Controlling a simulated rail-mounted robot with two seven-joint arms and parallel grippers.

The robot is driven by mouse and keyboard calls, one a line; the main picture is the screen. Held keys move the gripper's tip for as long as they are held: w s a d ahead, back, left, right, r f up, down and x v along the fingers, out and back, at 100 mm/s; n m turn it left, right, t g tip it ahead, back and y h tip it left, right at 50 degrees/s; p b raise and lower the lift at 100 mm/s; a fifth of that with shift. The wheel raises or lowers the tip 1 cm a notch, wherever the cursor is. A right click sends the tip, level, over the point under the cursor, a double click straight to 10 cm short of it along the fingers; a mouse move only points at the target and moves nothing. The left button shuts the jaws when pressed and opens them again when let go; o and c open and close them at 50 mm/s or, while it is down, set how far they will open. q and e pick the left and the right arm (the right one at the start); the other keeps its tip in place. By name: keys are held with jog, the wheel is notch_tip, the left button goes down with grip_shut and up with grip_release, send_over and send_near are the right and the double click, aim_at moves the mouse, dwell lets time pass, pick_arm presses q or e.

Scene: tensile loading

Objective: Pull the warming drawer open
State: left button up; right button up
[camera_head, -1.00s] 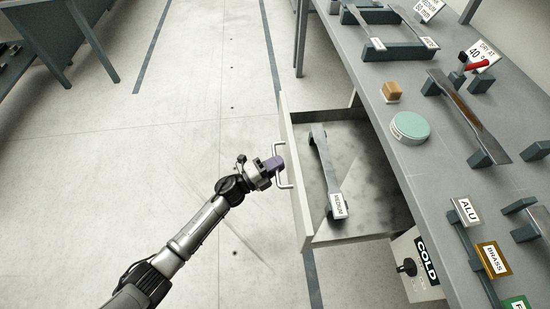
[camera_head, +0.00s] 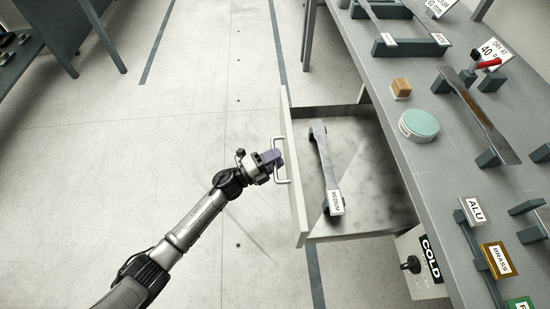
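The warming drawer (camera_head: 293,190) stands pulled out from the left side of the bench, its pale front facing left and its inside in view. A metal bar handle (camera_head: 281,175) is on its front. My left gripper (camera_head: 274,160) is at the upper part of this handle, its purple fingers appearing closed around the bar; the fingertips are small and partly hidden. In the drawer lies a dark grey specimen (camera_head: 322,160) with a white label at its near end. My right gripper is out of view.
The grey bench (camera_head: 390,150) at the right carries a round green-topped object (camera_head: 418,125), a tan block (camera_head: 401,88) and labelled specimen racks. A box marked COLD (camera_head: 428,270) is below the drawer's near side. The floor left of the drawer is clear.

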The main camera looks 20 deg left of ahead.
pick_arm(q)
jog(key=shift+s, duration=0.1)
jog(key=p+v, duration=0.2)
jog(key=v, duration=1.1)
jog(key=shift+s+a+p, duration=0.25)
jog(key=shift+a+p, duration=0.05)
jog(key=shift+f, duration=0.1)
